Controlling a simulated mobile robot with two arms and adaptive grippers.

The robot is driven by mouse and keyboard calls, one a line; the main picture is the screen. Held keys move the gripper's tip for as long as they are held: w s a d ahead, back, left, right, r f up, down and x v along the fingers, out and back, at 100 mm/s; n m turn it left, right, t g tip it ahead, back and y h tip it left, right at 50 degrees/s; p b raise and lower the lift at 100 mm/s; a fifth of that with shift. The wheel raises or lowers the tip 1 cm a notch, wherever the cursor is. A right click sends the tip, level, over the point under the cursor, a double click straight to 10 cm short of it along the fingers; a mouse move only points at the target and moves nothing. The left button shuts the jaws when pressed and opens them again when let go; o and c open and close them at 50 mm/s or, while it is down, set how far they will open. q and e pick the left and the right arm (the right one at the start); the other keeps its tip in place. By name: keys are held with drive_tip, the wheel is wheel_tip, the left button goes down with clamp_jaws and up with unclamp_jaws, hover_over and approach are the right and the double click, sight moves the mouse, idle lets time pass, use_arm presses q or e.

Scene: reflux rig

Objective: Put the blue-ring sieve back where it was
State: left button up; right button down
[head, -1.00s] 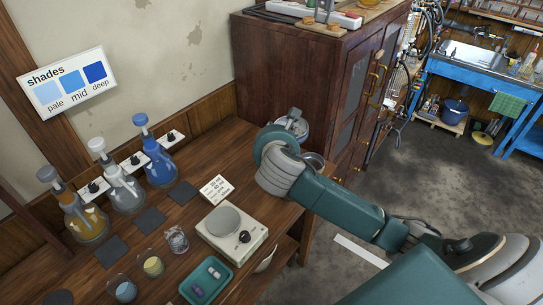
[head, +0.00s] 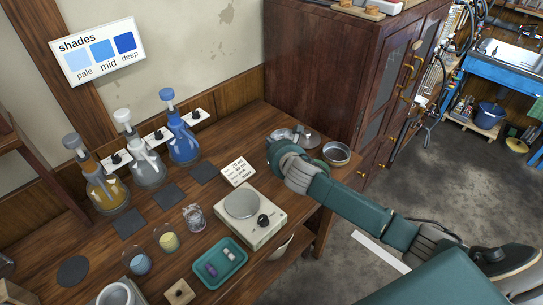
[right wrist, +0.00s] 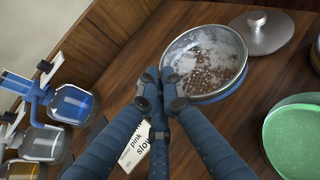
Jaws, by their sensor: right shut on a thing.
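The blue-ring sieve (right wrist: 208,55) shows in the right wrist view as a round metal sieve with a pale speckled mesh and a blue band below its rim. My right gripper (right wrist: 169,82) is shut on its near left edge. In the head view my right gripper (head: 286,143) is at the back right of the bench, close to the cabinet, and hides much of the sieve. I cannot tell whether the sieve touches the bench. My left gripper is not in view.
A knobbed metal lid (right wrist: 256,33) and a green round dish or sieve (right wrist: 294,137) lie right of the held sieve. A round metal pan or sieve (head: 337,153) sits near the bench's right edge. A scale (head: 250,215), green tray (head: 237,280) and flasks (head: 184,145) stand leftward.

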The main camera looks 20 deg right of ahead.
drive_tip(key=shift+f, duration=3)
drive_tip(key=c, duration=1.9)
unclamp_jaws()
drive_tip(key=shift+f, duration=0.15)
drive_tip(key=shift+c, duration=0.2)
drive_tip(key=shift+s+r, duration=0.1)
drive_tip(key=shift+r, duration=0.1)
drive_tip(key=v, duration=1.2)
drive_tip(key=shift+b, duration=0.35)
